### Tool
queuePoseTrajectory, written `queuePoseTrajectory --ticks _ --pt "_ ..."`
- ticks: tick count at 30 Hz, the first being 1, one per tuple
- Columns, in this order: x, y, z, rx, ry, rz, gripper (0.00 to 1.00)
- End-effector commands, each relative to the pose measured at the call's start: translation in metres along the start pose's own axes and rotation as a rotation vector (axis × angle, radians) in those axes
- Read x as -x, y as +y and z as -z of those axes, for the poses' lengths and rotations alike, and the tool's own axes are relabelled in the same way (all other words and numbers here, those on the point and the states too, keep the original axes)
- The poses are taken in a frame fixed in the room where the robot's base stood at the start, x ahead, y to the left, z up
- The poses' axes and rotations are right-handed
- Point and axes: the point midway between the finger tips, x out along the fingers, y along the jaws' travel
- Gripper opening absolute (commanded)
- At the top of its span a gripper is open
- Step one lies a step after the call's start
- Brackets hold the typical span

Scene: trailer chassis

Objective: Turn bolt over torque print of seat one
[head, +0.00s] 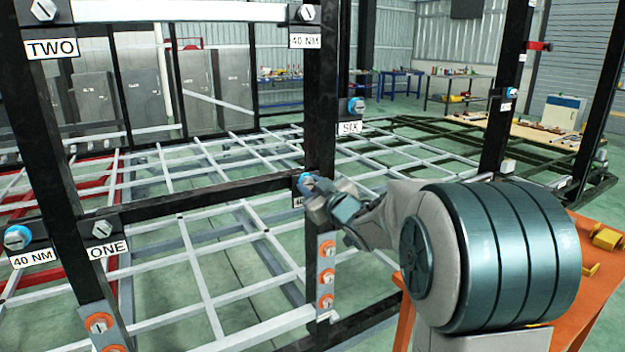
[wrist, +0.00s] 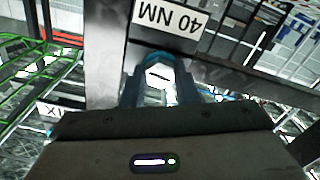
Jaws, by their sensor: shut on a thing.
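A blue-collared bolt (head: 306,181) with a slotted silver head sits on the middle black post, with a partly hidden torque print beside it. In the wrist view the bolt (wrist: 158,74) is between my fingers, and the print (wrist: 165,14) reads 40 NM upside down. My gripper (head: 314,190) is shut on this bolt, which is still against its plate. The ONE label (head: 108,249) is on the left post under a grey bolt (head: 102,229). Left of it is another blue-collared bolt (head: 17,237) over a 40 NM print (head: 33,258). I cannot tell how far the held bolt is turned.
Black posts and rails frame the rack around my gripper. Orange-ringed bolts (head: 326,275) line a plate below it. Labels TWO (head: 50,48) and SIX (head: 350,128) mark other seats. An orange table (head: 585,290) stands at the right. A white lattice chassis lies behind the posts.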

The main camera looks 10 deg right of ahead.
Motion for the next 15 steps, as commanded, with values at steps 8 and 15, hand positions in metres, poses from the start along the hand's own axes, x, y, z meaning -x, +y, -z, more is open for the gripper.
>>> queuePoseTrajectory --ticks 8,15 --pt "0.0012 0.0005 -0.0026 -0.266 -0.012 -0.001 0.04" --pt "0.0015 0.0006 -0.0024 -0.491 -0.012 -0.002 0.04"
